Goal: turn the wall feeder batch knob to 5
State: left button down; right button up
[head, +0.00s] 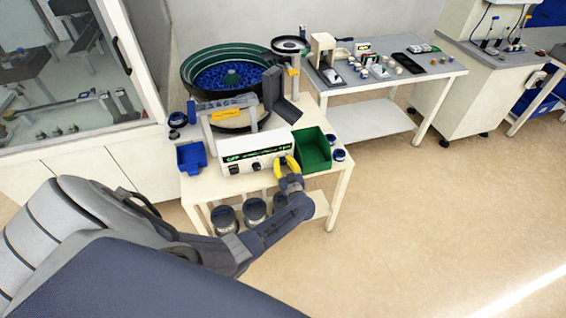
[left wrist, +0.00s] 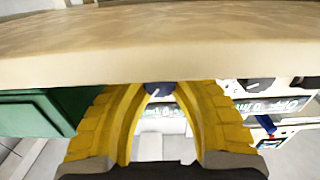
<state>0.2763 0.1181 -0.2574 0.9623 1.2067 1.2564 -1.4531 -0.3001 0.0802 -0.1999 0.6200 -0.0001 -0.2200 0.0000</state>
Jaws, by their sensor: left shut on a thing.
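The white control box (head: 240,162) of the wall feeder stands on the front of the near table, with a dark panel strip of green lettering and dark knobs on its front. My left gripper (head: 281,163), with yellow fingers, is at the right end of that front. In the left wrist view its fingers (left wrist: 160,92) are shut around a dark round knob (left wrist: 157,88) with a white pointer mark. A second dark knob (left wrist: 260,85) sits beside it, outside the fingers. I cannot read the number at the pointer. My right gripper is not in view.
A green bin (head: 312,150) stands close to the right of the box, and a blue bin (head: 191,157) to its left. A large bowl with blue parts (head: 228,76) is behind. Dark round containers (head: 224,220) sit on the shelf below. The floor at right is clear.

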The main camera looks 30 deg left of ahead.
pick_arm(q)
jog(key=shift+n, duration=0.8)
jog(key=c, duration=1)
grip_release()
jog(key=v, duration=1.2)
